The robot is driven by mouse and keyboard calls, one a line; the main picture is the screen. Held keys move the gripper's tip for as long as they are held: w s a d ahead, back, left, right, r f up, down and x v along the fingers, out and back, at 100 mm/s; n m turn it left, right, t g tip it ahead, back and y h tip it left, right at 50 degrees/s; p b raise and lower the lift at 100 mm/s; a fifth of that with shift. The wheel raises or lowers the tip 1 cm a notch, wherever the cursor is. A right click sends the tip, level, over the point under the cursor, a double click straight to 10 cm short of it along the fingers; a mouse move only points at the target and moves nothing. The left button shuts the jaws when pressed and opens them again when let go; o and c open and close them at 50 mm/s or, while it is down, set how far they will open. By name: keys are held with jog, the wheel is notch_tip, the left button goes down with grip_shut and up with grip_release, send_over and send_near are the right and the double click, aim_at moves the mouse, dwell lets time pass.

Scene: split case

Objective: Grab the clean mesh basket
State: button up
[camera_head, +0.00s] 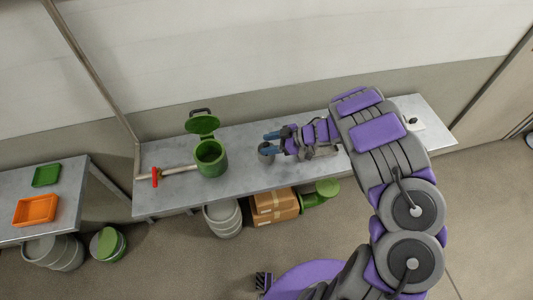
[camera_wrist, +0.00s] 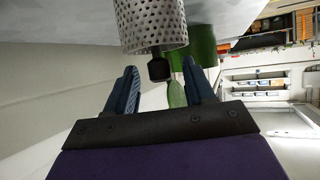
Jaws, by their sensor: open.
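The mesh basket (camera_wrist: 152,22) is a grey perforated metal cylinder with a black knob-like part at its near end. In the wrist view it lies at the top centre, and the black part shows between my fingertips. In the head view the basket (camera_head: 265,149) is small and grey on the bench, partly hidden by my fingers. My gripper (camera_head: 270,142) is open beside it, its blue fingers pointing left. In the wrist view my gripper (camera_wrist: 160,70) has its two fingers spread apart, with no visible grip on the basket. Whether a finger touches it I cannot tell.
A green canister (camera_head: 211,160) with its lid raised stands left on the grey bench (camera_head: 240,180). A wooden-handled tool with a red end (camera_head: 155,177) lies beside it. A cardboard box (camera_head: 275,207) and keg (camera_head: 223,219) sit below. A left table holds orange (camera_head: 35,210) and green (camera_head: 46,176) trays.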

jog(key=shift+w+a+f, duration=0.1)
jog(key=shift+a+f, duration=0.2)
jog(key=shift+a, duration=0.35)
grip_shut()
